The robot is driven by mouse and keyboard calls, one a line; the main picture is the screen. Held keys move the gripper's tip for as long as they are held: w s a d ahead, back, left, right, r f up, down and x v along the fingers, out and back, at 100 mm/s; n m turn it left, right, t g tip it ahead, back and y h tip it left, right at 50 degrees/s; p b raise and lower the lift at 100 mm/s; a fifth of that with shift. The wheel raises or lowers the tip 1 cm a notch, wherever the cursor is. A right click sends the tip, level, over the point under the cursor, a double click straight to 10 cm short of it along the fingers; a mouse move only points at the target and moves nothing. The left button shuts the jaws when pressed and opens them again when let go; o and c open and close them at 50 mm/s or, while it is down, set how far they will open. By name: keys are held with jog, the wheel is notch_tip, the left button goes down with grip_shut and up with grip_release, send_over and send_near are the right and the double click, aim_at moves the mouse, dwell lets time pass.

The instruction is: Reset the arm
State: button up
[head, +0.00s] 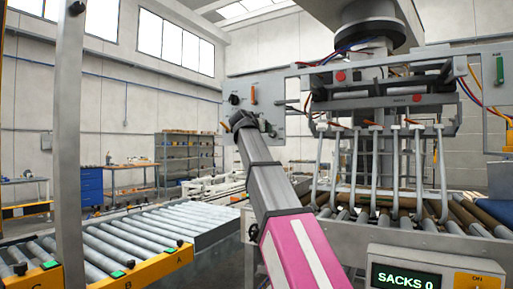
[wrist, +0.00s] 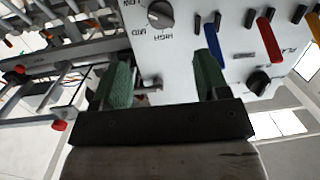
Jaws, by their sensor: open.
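The palletizer's head (head: 385,100) hangs from a round column mount (head: 368,20), with its grey curved tines (head: 395,165) pointing down over a roller bed. A pale control panel (head: 270,92) is on its left. My gripper (wrist: 163,62) is open in front of this panel, with green pads apart and nothing seen between them but panel face. In the wrist view the panel carries a selector knob (wrist: 160,14) marked HIGH and MID, a blue lever (wrist: 212,45), a red lever (wrist: 268,42) and a black knob (wrist: 258,82). In the head view my gripper (head: 240,122) is small and partly hidden.
A roller conveyor (head: 150,235) with yellow edges marked A, B and C lies at left. A grey post (head: 70,140) stands in front of it. A display box (head: 435,270) reading SACKS 0 is at lower right. Shelves (head: 185,155) stand behind.

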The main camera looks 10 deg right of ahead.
jog(key=s+d+f+n+g+y, duration=0.1)
jog(key=d+f+n+g+y, duration=0.15)
jog(key=f, duration=2.15)
jog(key=s+d+f+n+g+y, duration=0.15)
jog(key=f+g, duration=0.25)
jog(key=f, duration=2)
jog(key=s+f+n+g+y, duration=0.1)
jog(key=s+f+g, duration=0.3)
jog(key=s+f, duration=0.8)
jog(key=s+d+f+g+y, duration=0.1)
jog(key=s+f+g+y, duration=0.2)
jog(key=s+f, duration=1)
notch_tip(320, 180, down, 9)
jog(key=shift+s+d+r+n+g+y, duration=0.15)
jog(key=shift+d+n+g+y, duration=0.15)
jog(key=shift+n+g+y, duration=0.15)
